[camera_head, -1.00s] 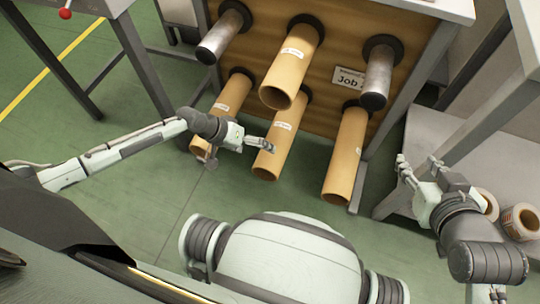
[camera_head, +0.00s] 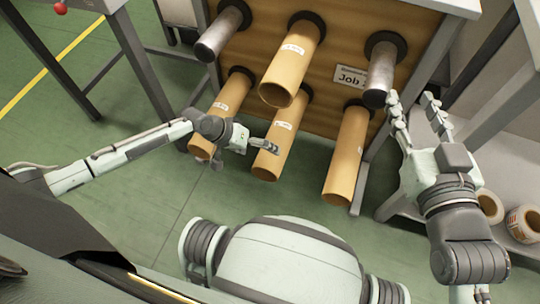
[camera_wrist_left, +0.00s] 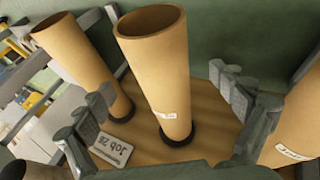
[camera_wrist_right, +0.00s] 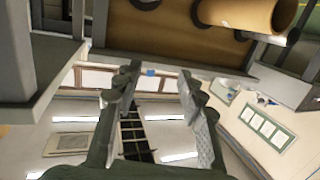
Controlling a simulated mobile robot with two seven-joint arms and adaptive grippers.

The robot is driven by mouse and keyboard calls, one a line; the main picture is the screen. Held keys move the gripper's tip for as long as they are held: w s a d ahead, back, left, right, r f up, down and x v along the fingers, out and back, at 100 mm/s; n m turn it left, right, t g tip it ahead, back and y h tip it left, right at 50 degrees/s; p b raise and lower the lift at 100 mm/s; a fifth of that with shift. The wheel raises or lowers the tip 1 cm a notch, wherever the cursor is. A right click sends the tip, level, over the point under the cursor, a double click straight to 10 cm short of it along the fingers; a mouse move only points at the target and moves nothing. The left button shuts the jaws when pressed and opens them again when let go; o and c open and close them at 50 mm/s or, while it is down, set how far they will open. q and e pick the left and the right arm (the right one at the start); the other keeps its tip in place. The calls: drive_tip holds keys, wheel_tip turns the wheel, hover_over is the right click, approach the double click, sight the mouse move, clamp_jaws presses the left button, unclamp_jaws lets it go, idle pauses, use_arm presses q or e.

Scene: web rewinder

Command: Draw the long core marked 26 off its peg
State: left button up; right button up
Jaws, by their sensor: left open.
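In the head view, long tan cores sit on pegs of a brown panel: an upper middle core (camera_head: 285,75), a lower left core (camera_head: 226,101), a lower middle core (camera_head: 284,122) and a lower right core (camera_head: 346,155). Their labels are too small to read. My left gripper (camera_head: 273,147) is at the lower middle core. In the left wrist view its open fingers (camera_wrist_left: 165,105) stand either side of a labelled core (camera_wrist_left: 157,70); contact is not clear. My right gripper (camera_head: 414,100) is open and empty, below and right of the upper right bare peg (camera_head: 381,75).
Bare metal pegs stand at upper left (camera_head: 222,35) and upper right. A sign on the panel reads "Job 26" in the left wrist view (camera_wrist_left: 108,148). Tape-like rolls (camera_head: 522,222) lie on a shelf at right. Table legs flank the panel; green floor lies open before it.

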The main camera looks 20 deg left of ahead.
sight(263, 153)
use_arm(q)
drive_tip(key=b+x, duration=0.2)
drive_tip(key=x, duration=0.2)
drive_tip(key=shift+b+x, duration=0.45)
drive_tip(key=shift+x, duration=0.6)
use_arm(e)
wheel_tip(263, 153, up, 12)
drive_tip(key=s+a+t+y, duration=0.2)
drive_tip(key=t+y, duration=0.1)
drive_tip(key=t, duration=0.3)
drive_tip(key=shift+s+a+f, duration=0.25)
drive_tip(key=shift+s, duration=0.1)
use_arm(q)
drive_tip(key=c, duration=1.6)
drive_tip(key=shift+r, duration=0.1)
drive_tip(key=shift+r+p, duration=0.15)
drive_tip(key=shift+p, duration=0.25)
use_arm(e)
drive_tip(key=shift+r, duration=0.4)
drive_tip(key=shift+f, duration=0.1)
